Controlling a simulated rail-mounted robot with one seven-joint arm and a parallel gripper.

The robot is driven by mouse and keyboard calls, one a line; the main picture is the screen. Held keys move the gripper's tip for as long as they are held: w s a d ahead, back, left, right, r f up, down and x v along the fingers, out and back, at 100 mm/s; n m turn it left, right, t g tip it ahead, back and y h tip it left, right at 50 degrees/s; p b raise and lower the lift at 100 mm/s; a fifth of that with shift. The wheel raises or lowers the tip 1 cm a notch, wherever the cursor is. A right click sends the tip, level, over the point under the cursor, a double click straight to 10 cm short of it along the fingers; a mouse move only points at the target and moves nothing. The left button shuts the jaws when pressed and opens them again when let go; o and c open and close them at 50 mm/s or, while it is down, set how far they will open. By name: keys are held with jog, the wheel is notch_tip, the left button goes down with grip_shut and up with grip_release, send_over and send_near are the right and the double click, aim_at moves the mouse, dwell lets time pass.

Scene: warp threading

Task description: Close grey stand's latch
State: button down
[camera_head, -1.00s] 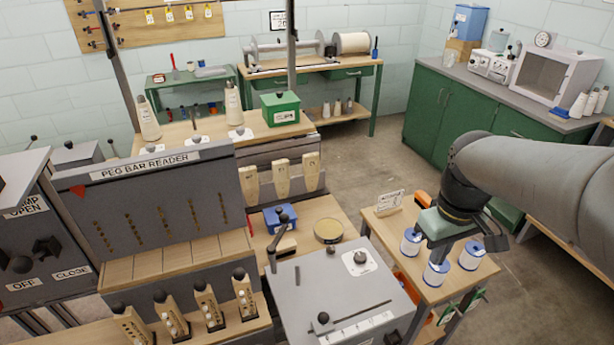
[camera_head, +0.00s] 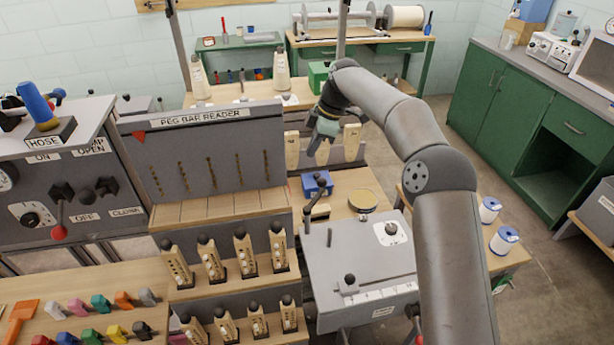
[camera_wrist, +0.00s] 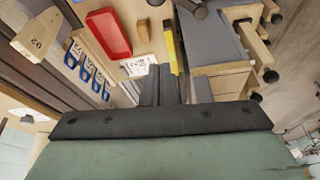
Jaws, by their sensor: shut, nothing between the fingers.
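No part is labelled as the grey stand's latch, and I cannot tell which part it is. A grey box-shaped unit (camera_head: 345,243) stands low at centre in the head view, with a dark-knobbed lever (camera_head: 309,207) at its left back corner and a small black-knobbed slider (camera_head: 349,281) on its top. My gripper (camera_head: 313,150) is behind and above this unit, beside the upright pale wooden blocks, pointing down. Its fingers are together and empty, apart from the grey unit. In the wrist view the closed fingers (camera_wrist: 165,88) point toward a wooden surface.
The grey peg bar reader (camera_head: 215,135) stands left of my gripper. A blue box (camera_head: 317,184) and a round tan disc (camera_head: 362,200) lie on the bench below. The wrist view shows a red tray (camera_wrist: 108,34), several blue clips (camera_wrist: 86,72) and a yellow strip (camera_wrist: 171,48).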

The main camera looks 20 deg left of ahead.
dwell(0.3)
jog(key=p+x, duration=0.2)
jog(key=x, duration=0.8)
jog(key=shift+w+d+f+p, duration=0.1)
jog(key=shift+w+d+p, duration=0.2)
jog(key=shift+d, duration=0.3)
jog(key=shift+w+d+f+p, duration=0.15)
jog(key=shift+w+d+p, duration=0.1)
jog(key=shift+d, duration=0.4)
jog(key=shift+w+d+f+p, duration=0.1)
jog(key=shift+w+d+p, duration=0.2)
jog(key=shift+d, duration=0.3)
